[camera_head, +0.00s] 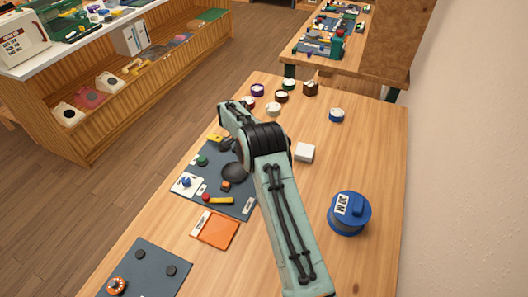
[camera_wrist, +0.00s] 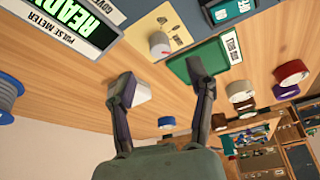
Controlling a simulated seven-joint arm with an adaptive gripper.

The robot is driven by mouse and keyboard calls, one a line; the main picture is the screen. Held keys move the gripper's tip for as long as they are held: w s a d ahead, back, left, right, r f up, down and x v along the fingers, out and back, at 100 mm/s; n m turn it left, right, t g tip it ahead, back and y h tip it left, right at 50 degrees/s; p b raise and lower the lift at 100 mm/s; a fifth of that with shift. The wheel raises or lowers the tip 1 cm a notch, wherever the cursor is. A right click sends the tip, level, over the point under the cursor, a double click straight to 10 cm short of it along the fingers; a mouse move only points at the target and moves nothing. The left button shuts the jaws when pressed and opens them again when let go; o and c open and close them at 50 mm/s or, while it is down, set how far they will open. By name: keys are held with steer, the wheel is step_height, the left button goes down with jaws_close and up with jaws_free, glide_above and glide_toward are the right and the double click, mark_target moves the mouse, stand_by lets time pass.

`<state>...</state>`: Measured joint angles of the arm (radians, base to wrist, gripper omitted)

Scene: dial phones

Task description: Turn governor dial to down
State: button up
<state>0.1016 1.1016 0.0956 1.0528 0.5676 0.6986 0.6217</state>
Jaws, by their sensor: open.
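In the wrist view, a pale round dial (camera_wrist: 159,45) with a small red mark sits on a yellow plate (camera_wrist: 178,24). A partly cut-off label beginning "GOVE" (camera_wrist: 88,5) is up and left of it. My gripper (camera_wrist: 161,72) is open and empty, its two fingers apart, with the dial beyond and between the fingertips in the picture. I see no contact with the dial. The dial's exact pointing direction is too small to tell. In the head view my arm covers part of the grey panel (camera_head: 240,205), and my fingers cannot be made out.
A white block (camera_wrist: 142,91) is by my left finger. A blue spool (camera_head: 349,215), orange tray (camera_head: 215,229) and several round containers stand on the table.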

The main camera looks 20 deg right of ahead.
steer(key=v, duration=0.6)
